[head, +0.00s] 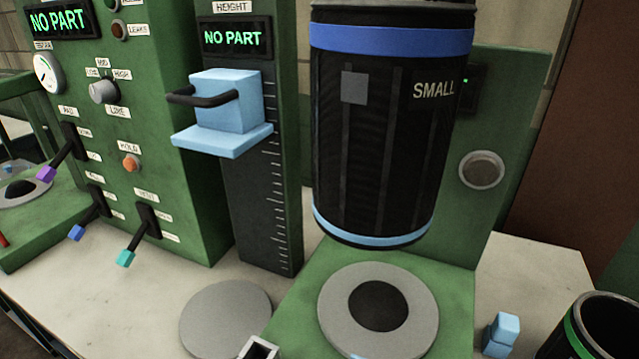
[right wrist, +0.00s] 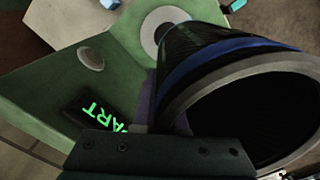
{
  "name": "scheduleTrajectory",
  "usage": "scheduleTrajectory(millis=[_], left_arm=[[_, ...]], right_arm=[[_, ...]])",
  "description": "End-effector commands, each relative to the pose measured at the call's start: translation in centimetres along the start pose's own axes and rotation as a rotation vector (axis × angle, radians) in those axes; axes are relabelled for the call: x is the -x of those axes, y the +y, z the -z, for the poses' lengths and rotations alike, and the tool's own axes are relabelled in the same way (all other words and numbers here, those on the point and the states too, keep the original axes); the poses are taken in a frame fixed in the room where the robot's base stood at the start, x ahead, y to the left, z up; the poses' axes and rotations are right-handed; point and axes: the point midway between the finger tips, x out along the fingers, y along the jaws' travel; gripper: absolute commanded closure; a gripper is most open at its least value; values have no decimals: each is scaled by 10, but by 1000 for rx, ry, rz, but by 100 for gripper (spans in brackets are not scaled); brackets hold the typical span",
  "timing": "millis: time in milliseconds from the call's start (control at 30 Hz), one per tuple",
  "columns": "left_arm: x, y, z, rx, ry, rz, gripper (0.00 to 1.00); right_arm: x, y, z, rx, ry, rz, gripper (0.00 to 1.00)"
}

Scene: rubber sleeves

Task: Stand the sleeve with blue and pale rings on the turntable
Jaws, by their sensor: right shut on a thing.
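The black sleeve (head: 385,140) is marked SMALL, with a blue ring near its top and a pale blue ring at its bottom. It hangs nearly upright, slightly tilted, above a grey round plate with a dark centre (head: 335,310) on a green base. A gap shows between sleeve and plate. A plain grey disc (head: 225,318) lies to the left; I cannot tell which is the turntable. In the right wrist view my right gripper (right wrist: 161,112) is shut on the wall of the sleeve (right wrist: 215,55) at its open upper end.
A height gauge with a pale blue slider (head: 228,110) and a lever panel (head: 130,130) stand at the left. A green upright (head: 500,140) rises behind the sleeve. Pale blue blocks (head: 502,333) and a green-ringed black cylinder (head: 600,325) are at the lower right.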

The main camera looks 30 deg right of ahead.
Motion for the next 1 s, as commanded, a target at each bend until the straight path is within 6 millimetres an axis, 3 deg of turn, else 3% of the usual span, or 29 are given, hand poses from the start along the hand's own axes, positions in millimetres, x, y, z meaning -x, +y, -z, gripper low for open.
scheduleTrajectory(millis=[33, 267, 367, 633, 833, 1000], left_arm=[[18, -1, 6, 1, 0, 1, 50], [28, -2, 9, 1, 1, 2, 50], [20, -1, 7, 1, 1, 1, 50], [-7, 0, -2, 1, -1, 1, 50], [5, -1, 2, 1, -1, 1, 50], [5, 0, 2, 1, -1, 1, 50]], right_arm=[[14, 10, 1, -9, -1, 4, 100], [12, 33, 1, -19, 2, 2, 100], [-6, 34, 1, -17, 1, 5, 100], [-78, 34, 0, -19, -2, 5, 100], [-118, 35, 1, -20, -1, 1, 100], [-138, 35, 2, -20, 4, 2, 100]])
